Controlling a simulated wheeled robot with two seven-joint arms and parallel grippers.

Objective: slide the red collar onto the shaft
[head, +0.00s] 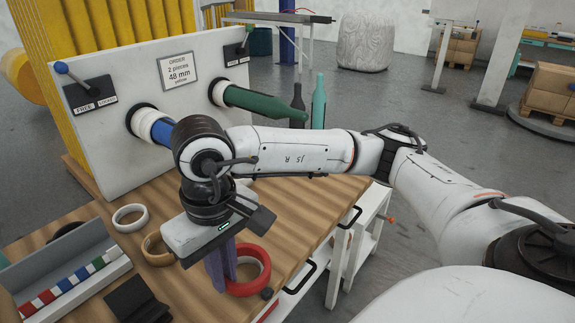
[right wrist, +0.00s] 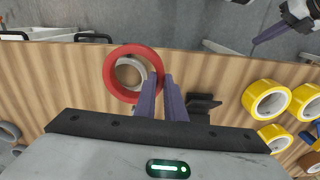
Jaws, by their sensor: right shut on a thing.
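The red collar (head: 262,277) is a thick ring lying at the table's front edge. It also shows in the right wrist view (right wrist: 112,68). My right gripper (head: 222,285) points down with purple fingers shut on the collar's rim; in the right wrist view the fingertips (right wrist: 160,76) meet the ring's right side. Two shafts stick out of a white panel: a blue one (head: 162,131) with a white sleeve, partly hidden behind my right wrist, and a green one (head: 265,104). I cannot tell which one is meant. My left gripper (right wrist: 264,38) shows small in the right wrist view, its opening unclear.
The white panel (head: 130,60) carries two levers and an order card. A white ring (head: 130,217) and a tan ring (head: 157,250) lie left of my gripper. A tray (head: 70,270) holds a coloured strip. Bottles (head: 319,100) stand behind the green shaft. Yellow rolls (right wrist: 266,99) lie nearby.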

